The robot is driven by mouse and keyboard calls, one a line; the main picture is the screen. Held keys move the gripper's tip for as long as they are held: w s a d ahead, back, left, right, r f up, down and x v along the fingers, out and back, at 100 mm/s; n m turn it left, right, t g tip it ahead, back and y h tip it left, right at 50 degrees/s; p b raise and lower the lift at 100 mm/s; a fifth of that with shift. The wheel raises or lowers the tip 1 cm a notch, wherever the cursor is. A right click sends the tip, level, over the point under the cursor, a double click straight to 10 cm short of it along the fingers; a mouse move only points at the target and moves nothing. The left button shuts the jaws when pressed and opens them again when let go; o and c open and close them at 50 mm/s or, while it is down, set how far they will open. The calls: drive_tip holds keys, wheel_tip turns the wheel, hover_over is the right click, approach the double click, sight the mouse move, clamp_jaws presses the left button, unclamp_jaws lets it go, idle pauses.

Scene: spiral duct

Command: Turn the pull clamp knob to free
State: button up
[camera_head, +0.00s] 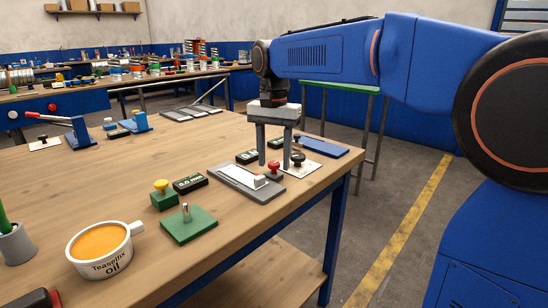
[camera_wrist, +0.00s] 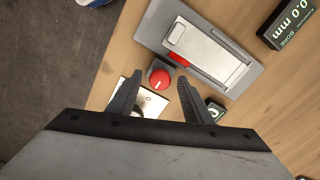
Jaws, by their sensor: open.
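My gripper (camera_head: 275,165) is open and points down over the near right part of the wooden bench. A red knob (camera_head: 274,170) stands between its two fingertips in the head view; it also shows between them, touching neither, in the wrist view (camera_wrist: 160,76). A black knob (camera_head: 298,159) stands on a white plate (camera_head: 304,170) just right of the fingers. In the wrist view the plate (camera_wrist: 153,104) is partly hidden by a finger. I cannot read which knob is the pull clamp's, nor its markings.
A grey fixture with a pale slab (camera_head: 240,178) lies beside the red knob. Dark label blocks (camera_head: 190,184), a green plate with a pin (camera_head: 188,224), a yellow-knobbed block (camera_head: 162,194) and an oil cup (camera_head: 100,250) stand leftward. Another black-knobbed plate (camera_head: 43,143) is far left.

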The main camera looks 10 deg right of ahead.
drive_tip(key=shift+c, duration=0.7)
drive_tip(key=c, duration=0.9)
drive_tip(key=n, duration=0.4)
drive_tip(key=shift+n, duration=0.3)
drive_tip(key=n, duration=0.9)
drive_tip(key=shift+n, duration=2.1)
